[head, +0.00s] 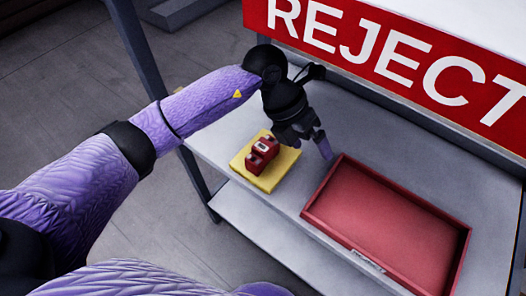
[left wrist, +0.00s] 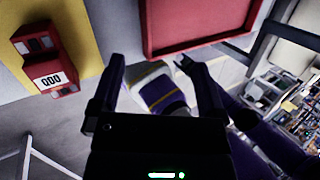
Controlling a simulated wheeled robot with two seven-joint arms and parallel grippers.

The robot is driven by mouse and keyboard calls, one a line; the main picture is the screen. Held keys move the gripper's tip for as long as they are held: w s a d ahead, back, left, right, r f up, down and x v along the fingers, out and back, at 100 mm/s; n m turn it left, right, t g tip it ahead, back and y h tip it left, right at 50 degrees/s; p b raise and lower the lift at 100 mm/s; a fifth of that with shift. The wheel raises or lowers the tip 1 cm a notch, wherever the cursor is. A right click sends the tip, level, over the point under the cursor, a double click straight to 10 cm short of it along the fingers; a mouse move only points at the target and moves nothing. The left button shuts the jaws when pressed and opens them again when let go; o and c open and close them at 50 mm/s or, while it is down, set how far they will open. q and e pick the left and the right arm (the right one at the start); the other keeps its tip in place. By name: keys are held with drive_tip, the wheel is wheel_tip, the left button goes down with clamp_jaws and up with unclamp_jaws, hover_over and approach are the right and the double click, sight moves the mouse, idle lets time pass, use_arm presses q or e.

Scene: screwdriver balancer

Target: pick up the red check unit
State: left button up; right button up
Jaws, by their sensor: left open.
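The red check unit (head: 263,153) sits on a yellow mat (head: 272,180) on the grey shelf. My left gripper (head: 308,143) is open, just right of and above the unit in the head view. Its two fingers stand apart in the left wrist view (left wrist: 158,88), with no object held. My right gripper is not in view.
An empty red tray (head: 390,215) stands on the shelf (head: 350,120) right of the mat; it also shows at the top of the left wrist view (left wrist: 190,20). A red REJECT sign (head: 390,55) runs along the back. A dark post (head: 140,45) stands at the shelf's left.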

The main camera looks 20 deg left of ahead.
sight(262, 145)
use_arm(q)
drive_tip(key=a+y, duration=0.2)
drive_tip(key=a, duration=0.1)
drive_tip(key=w+a+y, duration=0.1)
drive_tip(key=a+y, duration=0.1)
drive_tip(key=a, duration=0.1)
drive_tip(key=w+a+n+y, duration=0.1)
drive_tip(key=a+y, duration=0.1)
drive_tip(key=a, duration=0.1)
drive_tip(key=shift+w+a, duration=0.2)
drive_tip(key=shift+a, duration=0.1)
wheel_tip(262, 145, down, 9)
drive_tip(key=b, duration=0.3)
drive_tip(key=shift+s+d+f, duration=0.1)
drive_tip(key=shift+d, duration=0.05)
drive_tip(key=c, duration=0.4)
clamp_jaws()
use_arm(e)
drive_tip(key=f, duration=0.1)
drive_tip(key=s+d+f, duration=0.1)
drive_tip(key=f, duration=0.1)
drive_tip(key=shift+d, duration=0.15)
